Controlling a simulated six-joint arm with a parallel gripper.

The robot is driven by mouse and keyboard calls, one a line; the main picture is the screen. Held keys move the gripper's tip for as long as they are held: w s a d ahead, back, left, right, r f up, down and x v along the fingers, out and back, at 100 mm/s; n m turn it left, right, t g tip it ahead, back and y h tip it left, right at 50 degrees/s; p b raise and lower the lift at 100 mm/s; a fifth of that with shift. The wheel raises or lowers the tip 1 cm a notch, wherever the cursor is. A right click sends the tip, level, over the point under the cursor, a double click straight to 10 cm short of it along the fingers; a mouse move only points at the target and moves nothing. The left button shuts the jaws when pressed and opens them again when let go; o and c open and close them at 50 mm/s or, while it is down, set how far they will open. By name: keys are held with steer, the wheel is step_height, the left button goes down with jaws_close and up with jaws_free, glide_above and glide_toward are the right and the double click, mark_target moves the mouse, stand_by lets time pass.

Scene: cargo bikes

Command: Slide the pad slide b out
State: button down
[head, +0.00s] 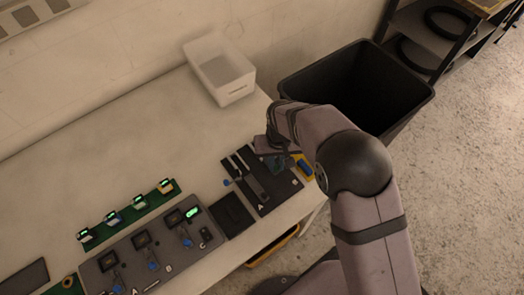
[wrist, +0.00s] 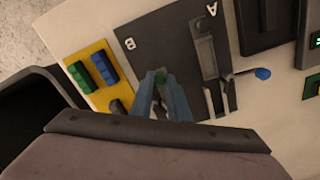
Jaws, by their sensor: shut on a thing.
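A dark board (wrist: 135,38) carries two slide positions lettered A and B. Pad slide b is on the B side, mostly hidden by my fingers; a small greenish part (wrist: 160,77) shows between the tips. My gripper (wrist: 163,84) has blue fingers shut on it. In the head view, my arm reaches in from the right, and the wrist covers the far right part of the board (head: 285,196). The A slide (wrist: 207,58) is grey, beside my fingers, with a blue-tipped lever (wrist: 262,73) next to it.
A yellow tray (wrist: 73,58) with green and blue pads lies beside the board. A black bin (head: 420,98) stands off the bench end. A white bin (head: 238,92) sits at the back. Other fixtures with green lights (head: 126,214) fill the left.

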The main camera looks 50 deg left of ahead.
steer(key=shift+d+p, duration=0.75)
steer(key=shift+d, duration=1.95)
steer(key=c, duration=1.8)
jaws_free()
steer(key=shift+c, duration=0.2)
steer(key=shift+r+p, duration=1.65)
steer(key=shift+r, duration=0.65)
steer(key=shift+r, duration=0.1)
step_height(320, 180, up, 3)
steer(key=shift+f+p, duration=0.15)
steer(key=shift+p, duration=0.9)
